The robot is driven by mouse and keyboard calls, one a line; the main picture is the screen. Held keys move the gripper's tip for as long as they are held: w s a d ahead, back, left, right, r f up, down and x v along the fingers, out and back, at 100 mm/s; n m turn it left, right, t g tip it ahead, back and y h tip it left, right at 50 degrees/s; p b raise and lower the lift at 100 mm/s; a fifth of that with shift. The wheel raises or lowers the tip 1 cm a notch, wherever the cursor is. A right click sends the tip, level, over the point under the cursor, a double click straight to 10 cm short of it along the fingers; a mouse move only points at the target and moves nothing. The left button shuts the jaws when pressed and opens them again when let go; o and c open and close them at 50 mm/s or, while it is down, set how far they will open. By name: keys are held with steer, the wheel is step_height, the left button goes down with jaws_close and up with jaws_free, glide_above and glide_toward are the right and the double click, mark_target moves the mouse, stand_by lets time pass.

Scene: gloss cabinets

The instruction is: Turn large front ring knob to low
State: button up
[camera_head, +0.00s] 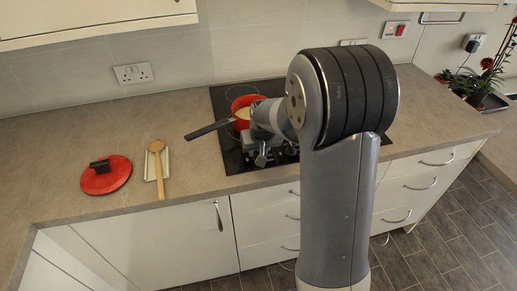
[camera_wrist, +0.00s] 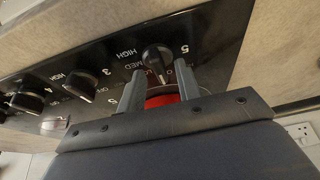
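The hob's black control panel shows in the wrist view with a row of black knobs. One knob (camera_wrist: 157,56) lies just past my fingertips, roughly in line with the gap between them; its marks include HIGH, MED and 0, with a 5 beside it. Its exact pointer setting is hard to read. Another knob (camera_wrist: 83,84) is to its left. I cannot tell from labels which is the large front ring's. My gripper (camera_wrist: 157,82) is open, its two grey fingers apart and empty. In the head view my gripper (camera_head: 264,153) is over the front of the black hob (camera_head: 232,160).
A red pan (camera_head: 243,102) with its dark handle (camera_head: 207,129) pointing left stands on the hob, close to my gripper. A red lid (camera_head: 106,182) and a wooden spoon (camera_head: 157,165) on a pale rest lie on the left worktop. Plants (camera_head: 488,72) stand far right.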

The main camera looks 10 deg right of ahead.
steer(key=shift+w+f, duration=0.1)
steer(key=shift+f, duration=0.15)
steer(key=shift+c, duration=0.4)
jaws_close()
